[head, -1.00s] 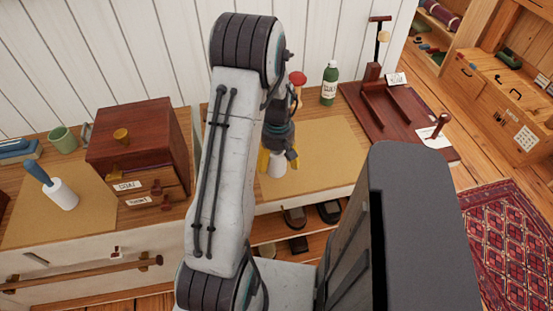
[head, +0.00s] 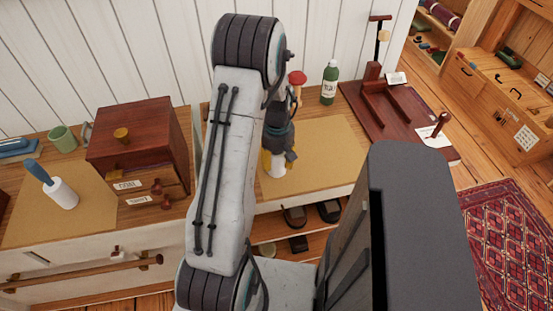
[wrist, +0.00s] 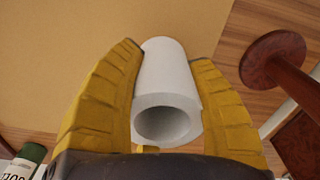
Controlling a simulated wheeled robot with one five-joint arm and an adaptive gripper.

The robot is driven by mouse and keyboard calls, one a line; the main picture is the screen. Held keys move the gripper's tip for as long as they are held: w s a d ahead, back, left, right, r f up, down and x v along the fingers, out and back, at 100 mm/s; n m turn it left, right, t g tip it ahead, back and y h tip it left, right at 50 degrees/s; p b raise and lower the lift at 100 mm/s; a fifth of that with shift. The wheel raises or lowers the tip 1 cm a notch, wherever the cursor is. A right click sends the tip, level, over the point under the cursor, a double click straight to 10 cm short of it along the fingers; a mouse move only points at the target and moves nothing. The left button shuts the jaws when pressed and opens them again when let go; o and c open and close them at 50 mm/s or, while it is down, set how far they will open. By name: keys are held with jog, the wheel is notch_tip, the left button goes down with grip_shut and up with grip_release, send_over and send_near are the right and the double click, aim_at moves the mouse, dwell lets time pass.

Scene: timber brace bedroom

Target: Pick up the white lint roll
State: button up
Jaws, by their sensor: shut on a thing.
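The white lint roll (wrist: 167,72) is a hollow white cylinder between the yellow fingers of my gripper (wrist: 168,95) in the wrist view. Both fingers touch its sides, and its open end faces the camera. In the head view the roll (head: 278,170) shows below my gripper (head: 278,157), over the tan mat (head: 325,150) on the bench. Part of it is hidden by the fingers and arm. I cannot tell whether it touches the mat.
A red-brown drawer box (head: 140,140) stands to the left. A blue-handled white roller (head: 60,190) lies farther left. A green bottle (head: 329,83) and a dark wooden tray (head: 400,125) stand to the right. The mat's right part is clear.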

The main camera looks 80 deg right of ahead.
jog(key=shift+c, duration=1.1)
